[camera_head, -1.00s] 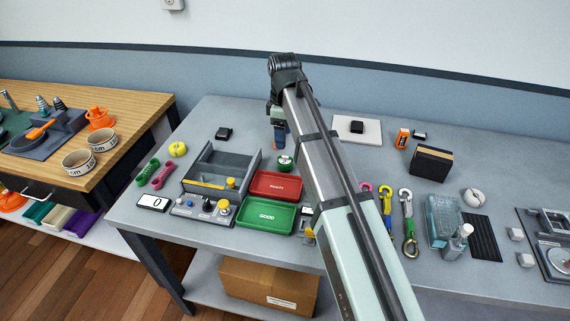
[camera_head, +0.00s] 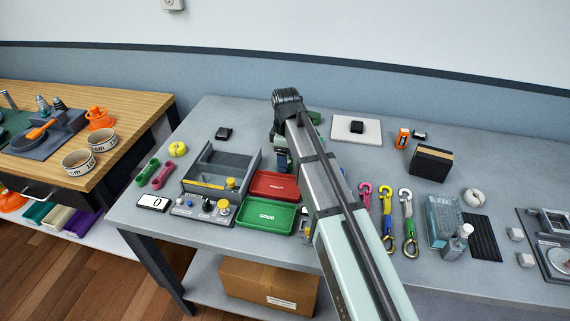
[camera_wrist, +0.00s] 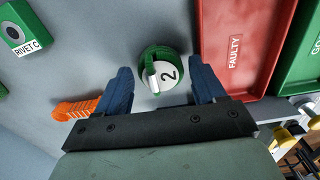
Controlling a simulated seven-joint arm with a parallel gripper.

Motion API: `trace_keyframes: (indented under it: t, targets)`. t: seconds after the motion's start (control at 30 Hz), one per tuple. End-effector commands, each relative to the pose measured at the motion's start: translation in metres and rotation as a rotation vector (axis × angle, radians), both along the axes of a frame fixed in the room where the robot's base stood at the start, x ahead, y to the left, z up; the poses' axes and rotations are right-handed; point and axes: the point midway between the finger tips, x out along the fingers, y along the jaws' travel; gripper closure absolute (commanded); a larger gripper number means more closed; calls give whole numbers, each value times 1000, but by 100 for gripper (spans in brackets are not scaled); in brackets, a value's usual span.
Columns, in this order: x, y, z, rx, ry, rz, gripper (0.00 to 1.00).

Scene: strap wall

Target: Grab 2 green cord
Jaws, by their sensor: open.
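The 2 green cord (camera_wrist: 160,72) is a small round green coil with a white face marked 2. In the wrist view it lies between and just ahead of the fingertips. My gripper (camera_wrist: 160,80) is open, with one blue finger to the left of the coil and one to the right. I cannot tell how far above the table the fingertips are. In the head view my gripper (camera_head: 283,165) is over the table behind the red tray, and hides the cord there.
The red FAULTY tray (camera_wrist: 232,45) is close to the right finger, with the green GOOD tray (camera_wrist: 297,55) beyond it. An orange ribbed object (camera_wrist: 75,108) lies near the left finger. A green RIVET C box (camera_wrist: 14,32) is at upper left.

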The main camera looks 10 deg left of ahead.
Motion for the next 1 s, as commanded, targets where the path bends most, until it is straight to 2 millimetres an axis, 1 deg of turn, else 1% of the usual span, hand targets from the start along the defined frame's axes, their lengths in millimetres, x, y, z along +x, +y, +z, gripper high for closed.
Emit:
trace_keyframes:
  t: [0.03,0.1,0.37,0.8,1.0]
  targets:
    - [-1,0,-6,-1,1,0,31]
    - [-1,0,-10,0,0,0,31]
    - [0,0,-12,0,-1,0,32]
    - [0,0,-12,0,0,0,73]
    - [0,0,-12,0,0,0,73]
